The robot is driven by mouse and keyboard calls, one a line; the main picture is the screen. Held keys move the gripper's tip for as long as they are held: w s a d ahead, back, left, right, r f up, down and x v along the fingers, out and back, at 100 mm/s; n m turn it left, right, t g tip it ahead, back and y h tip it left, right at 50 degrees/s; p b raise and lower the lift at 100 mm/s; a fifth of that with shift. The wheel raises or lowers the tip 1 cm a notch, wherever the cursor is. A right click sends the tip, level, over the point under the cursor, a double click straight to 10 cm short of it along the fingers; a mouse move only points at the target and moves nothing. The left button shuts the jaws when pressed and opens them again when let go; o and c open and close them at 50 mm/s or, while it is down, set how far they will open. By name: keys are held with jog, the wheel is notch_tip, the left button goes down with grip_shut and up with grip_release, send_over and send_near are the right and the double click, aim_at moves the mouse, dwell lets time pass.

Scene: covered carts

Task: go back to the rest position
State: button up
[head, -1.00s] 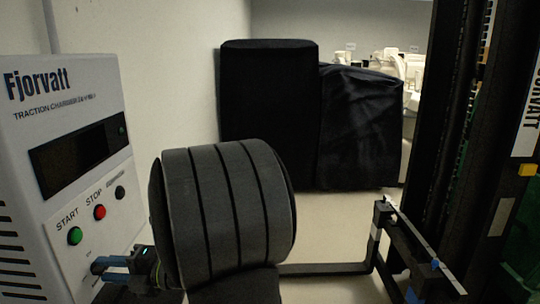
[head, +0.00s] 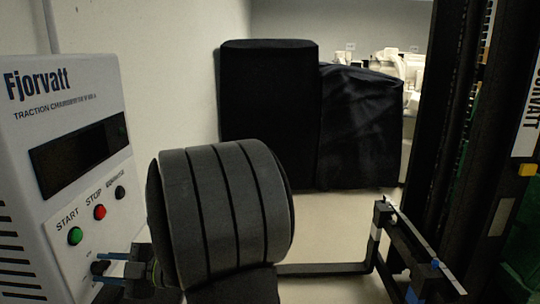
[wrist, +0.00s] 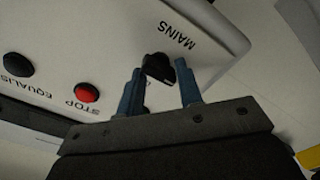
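My gripper (wrist: 160,80) shows in the wrist view with its two blue fingers spread apart. A black knob (wrist: 157,67) beside the word MAINS sits between and just beyond the fingertips, with no clear contact on either side. The knob is on the white front of the Fjorvatt charger (wrist: 110,28). In the head view the charger (head: 75,130) stands at the left, and my gripper (head: 108,268) is low against its front, partly hidden by my large grey arm joint.
The charger carries a green START button (head: 75,235), a red STOP button (head: 99,212) and a black button (head: 120,192). Dark covered carts (head: 268,115) stand against the back wall. A dark upright frame (head: 465,130) stands at the right. Floor (head: 330,225) shows between.

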jog(key=shift+m, duration=0.8)
jog(key=n, duration=0.9)
jog(key=shift+f+n, duration=0.15)
jog(key=shift+n, duration=0.25)
dwell(0.6)
